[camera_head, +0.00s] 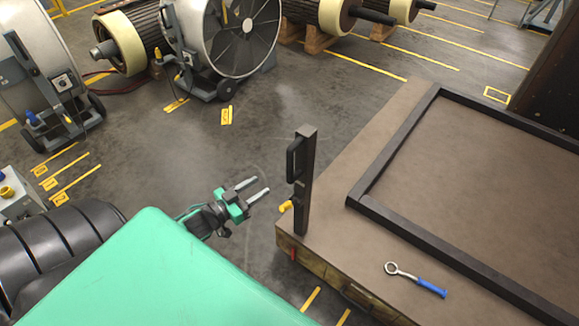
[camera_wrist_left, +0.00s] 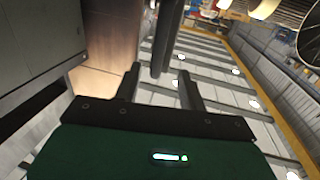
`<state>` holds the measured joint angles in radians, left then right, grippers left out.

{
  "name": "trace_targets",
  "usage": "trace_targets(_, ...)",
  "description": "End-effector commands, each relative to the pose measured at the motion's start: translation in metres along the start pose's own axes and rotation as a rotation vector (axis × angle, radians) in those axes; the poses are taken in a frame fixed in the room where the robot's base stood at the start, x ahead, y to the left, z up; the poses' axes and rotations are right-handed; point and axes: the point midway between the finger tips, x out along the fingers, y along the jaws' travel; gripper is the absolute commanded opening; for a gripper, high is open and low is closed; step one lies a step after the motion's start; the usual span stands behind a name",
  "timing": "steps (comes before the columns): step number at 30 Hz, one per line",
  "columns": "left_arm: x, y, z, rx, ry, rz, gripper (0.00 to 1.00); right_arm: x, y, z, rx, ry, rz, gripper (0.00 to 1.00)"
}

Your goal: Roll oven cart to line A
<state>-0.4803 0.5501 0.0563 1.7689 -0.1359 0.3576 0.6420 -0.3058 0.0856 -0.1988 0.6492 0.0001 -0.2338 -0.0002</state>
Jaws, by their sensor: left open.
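The cart (camera_head: 335,205) has a flat brown top with a raised black frame and stands at the right in the head view. A dark upright post (camera_head: 305,190) rises at its near left corner, with a black handle (camera_head: 294,160) on its left side. My left gripper (camera_head: 262,184) is open and empty, a short way left of the post and apart from it. In the left wrist view its two fingers (camera_wrist_left: 158,74) are spread, with a dark bar (camera_wrist_left: 162,45) beyond them. My right gripper is not in view. I cannot tell which floor marking is line A.
Yellow floor lines (camera_head: 365,65) and a yellow floor label (camera_head: 227,115) mark the grey floor. A large fan (camera_head: 245,40) and motors (camera_head: 125,40) stand at the back. Floor between them and the cart is clear.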

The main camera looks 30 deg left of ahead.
Motion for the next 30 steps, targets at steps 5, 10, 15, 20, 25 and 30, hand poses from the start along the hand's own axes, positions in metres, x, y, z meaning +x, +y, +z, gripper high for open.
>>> trace_targets(5,0.024,-0.001,-0.002,0.003,0.001,-0.002,0.41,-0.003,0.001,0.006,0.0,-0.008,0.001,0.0)
trace_targets(10,0.05,-0.001,-0.001,0.001,0.0,-0.002,0.41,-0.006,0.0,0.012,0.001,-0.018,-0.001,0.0)
trace_targets(15,0.077,-0.001,-0.001,0.001,0.0,-0.002,0.41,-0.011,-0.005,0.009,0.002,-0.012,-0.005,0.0)
trace_targets(20,0.101,-0.001,-0.001,0.002,-0.001,-0.002,0.41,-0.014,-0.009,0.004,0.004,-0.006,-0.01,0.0)
trace_targets(25,0.12,-0.001,0.001,0.0,-0.002,-0.003,0.41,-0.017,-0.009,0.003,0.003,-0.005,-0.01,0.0)
trace_targets(30,0.13,-0.001,0.001,0.001,-0.003,-0.003,0.41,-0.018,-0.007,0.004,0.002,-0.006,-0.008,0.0)
